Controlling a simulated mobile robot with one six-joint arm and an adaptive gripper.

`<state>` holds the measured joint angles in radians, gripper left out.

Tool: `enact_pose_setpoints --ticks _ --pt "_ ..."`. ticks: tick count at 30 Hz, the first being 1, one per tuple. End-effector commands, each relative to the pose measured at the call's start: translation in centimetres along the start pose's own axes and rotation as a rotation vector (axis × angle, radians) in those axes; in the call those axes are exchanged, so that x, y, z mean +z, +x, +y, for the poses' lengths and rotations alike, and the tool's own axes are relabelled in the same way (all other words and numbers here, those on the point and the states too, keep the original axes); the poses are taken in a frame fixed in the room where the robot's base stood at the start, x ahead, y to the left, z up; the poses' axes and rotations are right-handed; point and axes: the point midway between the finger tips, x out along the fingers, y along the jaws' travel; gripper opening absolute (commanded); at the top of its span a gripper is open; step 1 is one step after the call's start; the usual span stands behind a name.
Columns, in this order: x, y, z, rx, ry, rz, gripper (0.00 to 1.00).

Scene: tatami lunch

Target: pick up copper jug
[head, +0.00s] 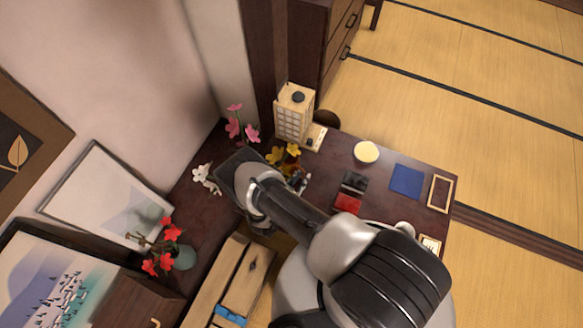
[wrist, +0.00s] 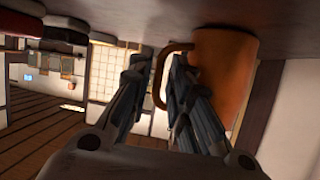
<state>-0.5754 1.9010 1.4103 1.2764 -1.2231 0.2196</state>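The copper jug (wrist: 224,70) is large and orange-brown in the wrist view, at the upper right, against the dark table surface that shows along the top. Its curved handle (wrist: 158,90) sticks out to the left. My gripper (wrist: 157,65) is open, with one finger on each side of the handle. The right finger overlaps the jug's body in the picture; I cannot tell whether either finger touches it. In the head view I cannot make out the jug; my arm covers much of that part of the table.
A cream round dish (head: 366,152), dark box (head: 355,182), red box (head: 347,203) and blue cloth (head: 406,181) lie to the right.

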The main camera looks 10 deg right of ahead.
Motion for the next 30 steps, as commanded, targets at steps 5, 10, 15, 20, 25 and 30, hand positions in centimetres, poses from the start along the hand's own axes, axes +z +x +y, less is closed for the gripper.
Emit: enact_pose_setpoints --ticks 5,10,15,20,25,30 --pt "-0.05 0.14 -0.02 -0.001 -0.001 0.0 0.19" --pt "-0.04 0.12 -0.02 -0.001 -0.001 0.0 0.11" --pt "-0.03 0.11 -0.02 0.0 0.0 0.0 0.0" --pt "-0.04 0.11 -0.03 -0.001 0.0 0.0 0.0" --pt "-0.05 0.11 -0.04 -0.001 0.0 0.001 0.0" --pt "-0.11 0.11 -0.08 -0.001 0.001 0.002 0.0"
